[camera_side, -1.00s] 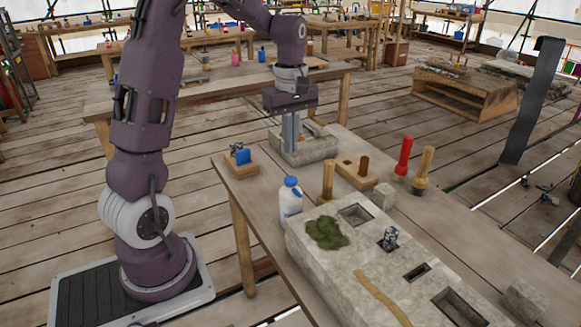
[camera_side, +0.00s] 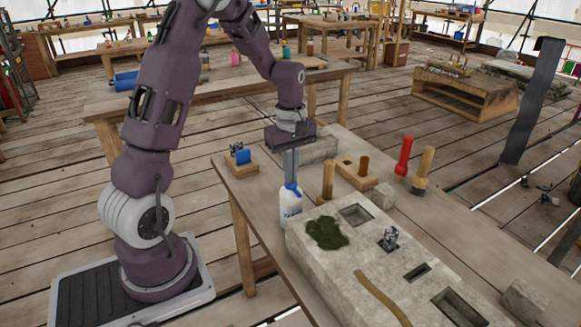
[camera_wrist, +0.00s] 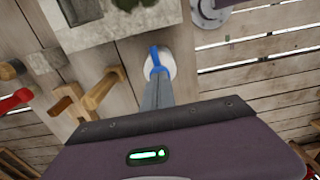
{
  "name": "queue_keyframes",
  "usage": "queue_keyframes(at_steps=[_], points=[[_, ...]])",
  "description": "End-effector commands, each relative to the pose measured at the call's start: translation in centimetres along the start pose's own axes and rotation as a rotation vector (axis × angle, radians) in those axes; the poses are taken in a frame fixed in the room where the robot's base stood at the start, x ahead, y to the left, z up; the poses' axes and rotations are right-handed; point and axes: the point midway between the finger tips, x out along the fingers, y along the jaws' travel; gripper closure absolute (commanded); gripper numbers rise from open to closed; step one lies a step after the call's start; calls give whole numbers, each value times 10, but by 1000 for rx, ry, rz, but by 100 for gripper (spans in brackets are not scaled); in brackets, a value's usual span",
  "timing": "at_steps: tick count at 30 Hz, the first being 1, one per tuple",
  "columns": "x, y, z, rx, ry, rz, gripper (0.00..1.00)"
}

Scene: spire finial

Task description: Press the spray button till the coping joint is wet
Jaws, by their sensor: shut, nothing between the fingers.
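The white spray bottle with a blue top (camera_side: 290,207) stands upright on the workbench, beside the left end of the pale stone coping block (camera_side: 335,270). My gripper (camera_side: 291,180) is shut and empty, pointing down, with its fingertips at the bottle's blue top. In the wrist view my fingertips (camera_wrist: 156,80) overlap the blue top (camera_wrist: 154,58); whether they touch it or hover just above, I cannot tell. The block has several rectangular recesses, a dark green moss patch (camera_side: 326,233) and a tan strip (camera_side: 383,298). I cannot tell which part is wet.
A wooden peg (camera_side: 328,180) stands close right of the bottle, near a wooden holder (camera_side: 356,176). A red-handled tool (camera_side: 404,156) and a wooden-handled brush (camera_side: 424,168) stand farther right. A small box with a blue item (camera_side: 241,160) sits at the bench's left corner.

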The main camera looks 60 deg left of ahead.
Motion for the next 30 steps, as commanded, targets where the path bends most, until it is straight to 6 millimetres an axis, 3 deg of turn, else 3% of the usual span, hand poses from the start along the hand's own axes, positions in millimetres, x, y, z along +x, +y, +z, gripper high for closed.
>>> queue_keyframes(at_steps=[11, 14, 24, 30], points=[[0, -1, 0, 0, 0, -5, 100], [-16, 0, 0, 0, 2, -1, 100], [-99, 1, -1, 0, 3, 4, 100], [-130, 0, 0, 0, 2, 2, 100]])
